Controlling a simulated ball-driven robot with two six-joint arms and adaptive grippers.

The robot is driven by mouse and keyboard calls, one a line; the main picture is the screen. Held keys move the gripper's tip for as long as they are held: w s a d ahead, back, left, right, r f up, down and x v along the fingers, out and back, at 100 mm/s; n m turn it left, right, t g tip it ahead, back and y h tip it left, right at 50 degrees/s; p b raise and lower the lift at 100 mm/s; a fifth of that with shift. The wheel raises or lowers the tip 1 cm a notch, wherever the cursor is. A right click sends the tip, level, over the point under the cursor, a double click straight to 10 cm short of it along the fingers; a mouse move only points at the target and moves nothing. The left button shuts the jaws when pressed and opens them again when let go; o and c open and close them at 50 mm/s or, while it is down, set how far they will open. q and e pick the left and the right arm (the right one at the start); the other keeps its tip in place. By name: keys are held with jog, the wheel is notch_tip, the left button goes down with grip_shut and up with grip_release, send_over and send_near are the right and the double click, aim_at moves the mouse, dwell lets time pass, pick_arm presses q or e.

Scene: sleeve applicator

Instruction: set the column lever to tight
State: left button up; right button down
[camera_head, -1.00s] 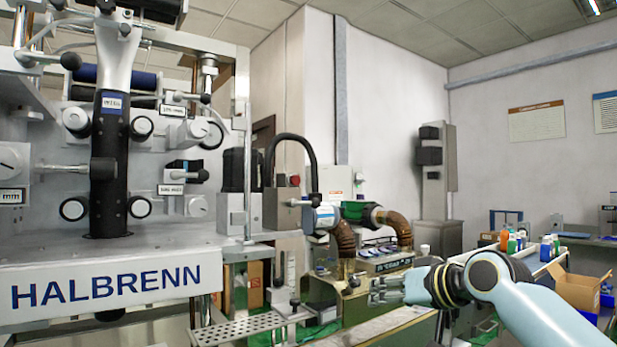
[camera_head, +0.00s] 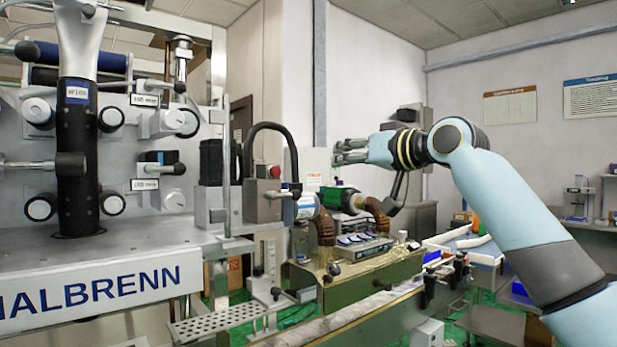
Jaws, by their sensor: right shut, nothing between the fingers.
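The black column (camera_head: 77,205) of the machine stands at the left, with a small label near its top. A dark clamp-like block (camera_head: 70,165) with a grey rod (camera_head: 28,164) pointing left sits midway up it. A black ball knob (camera_head: 28,50) shows at the upper left. I cannot tell which of these is the column lever, nor read any tight mark. My right gripper (camera_head: 340,152) is shut and empty, raised in mid-picture, pointing left, well to the right of the column and apart from it. My left gripper is out of view.
The black curved hose (camera_head: 262,130) and grey box (camera_head: 262,200) stand between my right gripper and the column. A perforated metal step (camera_head: 215,322) juts out below. Open air surrounds the gripper.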

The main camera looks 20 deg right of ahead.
aim_at(286, 195)
jog(key=w+a+f+p, duration=0.3)
jog(key=w+a+f, duration=0.1)
jog(key=w, duration=0.5)
jog(key=shift+a+f, duration=0.2)
jog(key=shift+d+f+m, duration=0.25)
jog(key=shift+f+m, duration=0.2)
jog(key=shift+m, duration=0.35)
jog(key=f+m, duration=0.2)
jog(key=m, duration=0.1)
jog(key=f+m, duration=0.2)
jog(key=m, duration=0.2)
jog(key=f+m, duration=0.3)
jog(key=m, duration=0.1)
jog(key=shift+s+a+f+y, duration=0.1)
jog(key=shift+s+a+y, duration=0.05)
jog(key=shift+a+y, duration=0.25)
jog(key=shift+s+a+f+m+t+p, duration=0.15)
jog(key=shift+a+f+m, duration=0.2)
jog(key=shift+m, duration=0.5)
jog(key=shift+s+a+f+m+t+p, duration=0.1)
jog(key=shift+a+f+m, duration=0.25)
jog(key=shift+m, duration=0.55)
jog(key=shift+s+a+f+m+t+p, duration=0.15)
jog(key=shift+a+f+m, duration=0.2)
jog(key=shift+m, duration=0.5)
